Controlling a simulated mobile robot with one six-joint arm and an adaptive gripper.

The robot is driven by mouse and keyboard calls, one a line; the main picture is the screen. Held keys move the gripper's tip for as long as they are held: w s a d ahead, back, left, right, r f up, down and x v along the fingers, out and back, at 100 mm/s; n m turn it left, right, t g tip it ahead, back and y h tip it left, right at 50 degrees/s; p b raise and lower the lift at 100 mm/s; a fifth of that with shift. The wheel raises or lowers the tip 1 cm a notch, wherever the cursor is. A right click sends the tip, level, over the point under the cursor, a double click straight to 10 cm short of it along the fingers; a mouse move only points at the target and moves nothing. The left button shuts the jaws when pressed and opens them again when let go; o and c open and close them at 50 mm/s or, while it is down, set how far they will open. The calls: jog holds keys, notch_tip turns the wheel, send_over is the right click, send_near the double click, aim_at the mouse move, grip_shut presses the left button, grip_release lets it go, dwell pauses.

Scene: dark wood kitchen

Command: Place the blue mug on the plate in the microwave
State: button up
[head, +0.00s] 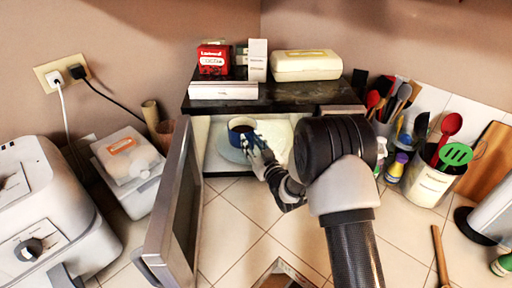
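The blue mug (238,126) is inside the open microwave (340,93), upright, with its dark opening facing up. A pale round plate (228,152) lies on the microwave floor beneath and around the mug. The mug appears to be on or just above the plate; I cannot tell if they touch. My gripper (256,143) reaches in from the right, its fingers at the mug's right side. The fingers overlap the mug's edge, and I cannot tell whether they grip it. The microwave door (178,205) is swung open toward the front left.
Boxes, including a red one (213,59) and a cream container (306,65), sit on the microwave. A grey appliance (45,210) and a white container (127,158) stand left. Utensil holders (428,182) and bottles crowd the right. Tiled counter before the microwave is mostly clear.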

jog(key=shift+r+p, duration=0.35)
jog(key=p+v, duration=0.3)
jog(key=v, duration=0.9)
jog(key=d+r+m+g+h, duration=0.1)
jog(key=d+r+g+h, duration=0.1)
jog(key=d+r+h, duration=0.5)
jog(key=s+d+r+m+g+h, duration=0.1)
jog(key=s+d+r+m+g, duration=0.1)
jog(key=s+d+r, duration=0.4)
jog(key=s+d+r+m+g+h, duration=0.1)
jog(key=s+g, duration=0.6)
jog(key=s, duration=2.1)
notch_tip(320, 180, up, 2)
jog(key=shift+s+d+r+m, duration=0.1)
jog(key=shift+s+d+m, duration=0.3)
jog(key=shift+m, duration=0.6)
